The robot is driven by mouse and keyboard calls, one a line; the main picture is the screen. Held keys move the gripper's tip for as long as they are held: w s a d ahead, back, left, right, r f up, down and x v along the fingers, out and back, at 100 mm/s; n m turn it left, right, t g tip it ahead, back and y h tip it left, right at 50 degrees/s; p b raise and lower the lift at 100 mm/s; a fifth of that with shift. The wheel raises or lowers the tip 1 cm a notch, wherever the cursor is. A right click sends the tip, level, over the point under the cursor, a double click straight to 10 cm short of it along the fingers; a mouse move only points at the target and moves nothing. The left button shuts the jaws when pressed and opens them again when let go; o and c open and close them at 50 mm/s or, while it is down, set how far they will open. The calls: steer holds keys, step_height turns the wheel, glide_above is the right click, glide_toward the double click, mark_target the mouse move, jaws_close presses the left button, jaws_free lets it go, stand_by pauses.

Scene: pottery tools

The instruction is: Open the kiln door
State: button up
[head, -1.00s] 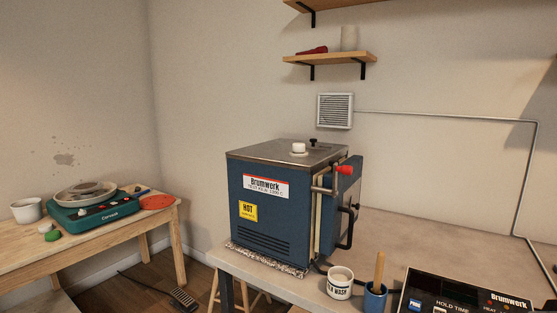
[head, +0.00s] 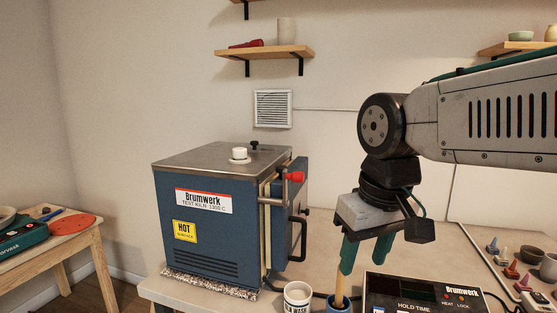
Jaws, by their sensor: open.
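The blue kiln (head: 205,245) stands on the worktop, left of centre, with a steel top. Its door (head: 298,220) is on the right side, seen nearly edge-on, with a pale strip between it and the body. I cannot tell whether it is fully closed. A red-tipped latch (head: 294,177) sits near the door's upper edge, and a black bar handle (head: 301,238) is on its outer face. My gripper (head: 362,266) points down with its teal fingers apart and empty. In the picture it is right of the handle, with a gap between them.
A white wash jar (head: 298,298) and a blue cup with a wooden stick (head: 339,302) stand in front of the kiln. A control box (head: 420,293) lies front right. Small coloured cones (head: 512,270) lie far right. The worktop behind my gripper looks clear.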

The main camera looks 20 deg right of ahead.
steer(key=w+r+t, duration=0.1)
steer(key=w+r, duration=0.6)
steer(key=w, duration=0.5)
steer(key=n+t, duration=0.1)
glide_toward(282, 167)
steer(key=f, duration=0.1)
steer(key=x, duration=0.7)
steer(key=shift+w+f, duration=0.2)
steer(key=shift+w, duration=0.2)
jaws_close()
steer(key=shift+s+d+n+y, duration=0.1)
steer(key=shift+n+y, duration=0.2)
